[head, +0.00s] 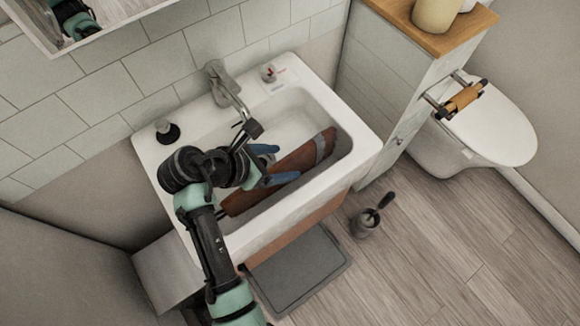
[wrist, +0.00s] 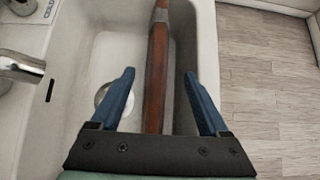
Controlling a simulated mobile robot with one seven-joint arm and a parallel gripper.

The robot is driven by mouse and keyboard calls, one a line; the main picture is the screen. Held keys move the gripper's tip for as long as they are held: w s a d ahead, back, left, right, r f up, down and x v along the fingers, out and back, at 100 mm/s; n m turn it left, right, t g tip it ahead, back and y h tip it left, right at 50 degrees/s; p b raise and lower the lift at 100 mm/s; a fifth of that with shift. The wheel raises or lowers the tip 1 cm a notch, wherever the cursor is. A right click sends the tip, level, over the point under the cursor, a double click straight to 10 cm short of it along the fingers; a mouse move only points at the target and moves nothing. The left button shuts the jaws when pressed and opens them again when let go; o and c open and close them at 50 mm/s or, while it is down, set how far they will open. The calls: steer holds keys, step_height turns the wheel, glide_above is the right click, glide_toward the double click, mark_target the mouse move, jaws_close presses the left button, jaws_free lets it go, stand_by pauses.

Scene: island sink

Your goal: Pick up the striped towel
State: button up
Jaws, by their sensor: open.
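The striped towel, a long brown roll with a grey band near one end, lies slantwise in the white sink basin in the head view (head: 304,155). In the wrist view the towel (wrist: 157,60) runs up the picture between my fingers, seen nearly edge-on. My gripper (head: 275,163) is over the basin, its blue fingers open. In the wrist view the gripper (wrist: 159,73) has one finger on each side of the towel, with a gap on both sides. I cannot tell how far the fingertips are above it. My arm hides part of the towel's lower left.
The white sink (head: 362,143) has raised walls around the towel. A faucet (head: 222,82) stands at its back, close to my wrist, with a black-topped dispenser (head: 167,131) to the left. A cabinet (head: 375,85) stands right of the sink. A grey mat (head: 298,270) lies on the floor.

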mark_target(297, 159)
steer(key=x, duration=0.6)
steer(key=shift+w+d+f+b, duration=0.15)
steer(key=shift+w+f+b, duration=0.05)
steer(key=shift+w+b, duration=0.2)
jaws_close()
